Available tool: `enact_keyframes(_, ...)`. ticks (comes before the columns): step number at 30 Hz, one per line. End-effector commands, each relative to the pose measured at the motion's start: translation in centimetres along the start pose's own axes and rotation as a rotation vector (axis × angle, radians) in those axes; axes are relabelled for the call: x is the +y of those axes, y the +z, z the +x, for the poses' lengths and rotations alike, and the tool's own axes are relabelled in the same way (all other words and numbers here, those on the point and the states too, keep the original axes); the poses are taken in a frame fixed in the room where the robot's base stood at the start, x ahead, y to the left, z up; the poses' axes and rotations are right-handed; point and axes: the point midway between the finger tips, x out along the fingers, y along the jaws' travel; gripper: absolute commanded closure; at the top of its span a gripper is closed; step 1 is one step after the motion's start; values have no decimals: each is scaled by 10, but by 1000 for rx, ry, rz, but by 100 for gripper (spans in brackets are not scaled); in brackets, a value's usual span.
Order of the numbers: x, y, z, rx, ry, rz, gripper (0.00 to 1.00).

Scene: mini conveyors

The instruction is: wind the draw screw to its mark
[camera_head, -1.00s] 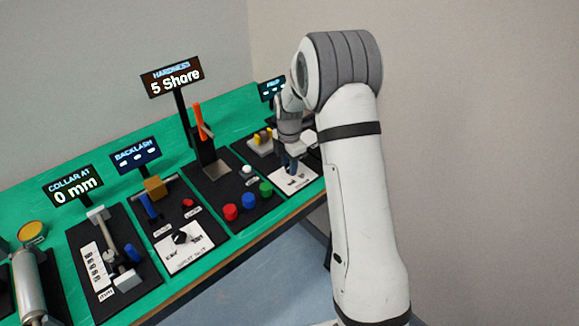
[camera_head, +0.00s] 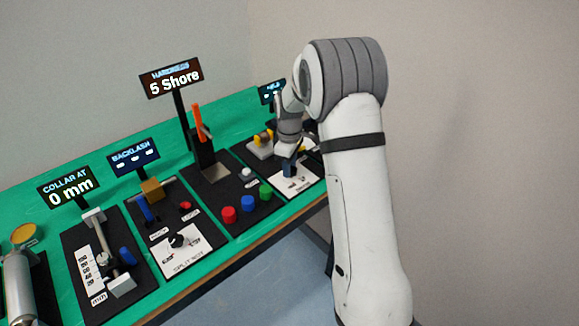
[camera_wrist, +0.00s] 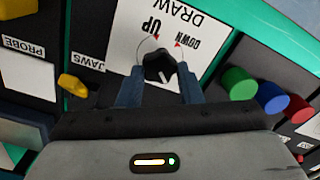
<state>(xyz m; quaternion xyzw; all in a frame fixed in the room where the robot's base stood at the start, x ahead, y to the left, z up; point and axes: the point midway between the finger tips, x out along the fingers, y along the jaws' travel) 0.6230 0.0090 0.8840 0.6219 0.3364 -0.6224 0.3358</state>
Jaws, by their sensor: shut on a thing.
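The draw screw is a black knob (camera_wrist: 158,66) with a white line on its top. It sits on a white plate (camera_wrist: 196,45) lettered DRAW, with UP and DOWN and small red arrowheads beside the knob. My gripper (camera_wrist: 160,78) is shut on the knob, with one blue finger on each side in the wrist view. In the head view my gripper (camera_head: 289,168) is down at the white plate (camera_head: 293,185), and the knob is hidden behind the fingers. The display (camera_head: 271,91) at this station is partly covered by my arm, and I cannot read its value.
Green, blue and red buttons (camera_wrist: 270,97) stand close beside the plate. A yellow knob (camera_wrist: 73,85) marked JAWS and a PROBE label (camera_wrist: 24,47) lie on the other side. The HARDNESS display (camera_head: 171,78) reads 5 Shore. The collar display (camera_head: 69,186) reads 0 mm.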

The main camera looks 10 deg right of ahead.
Motion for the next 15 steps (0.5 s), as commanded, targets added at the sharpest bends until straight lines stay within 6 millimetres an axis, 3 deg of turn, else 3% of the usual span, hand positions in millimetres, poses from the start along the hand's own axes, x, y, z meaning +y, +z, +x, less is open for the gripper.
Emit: enact_keyframes(15, 3, -1, -1, 4, 2, 489, 90)
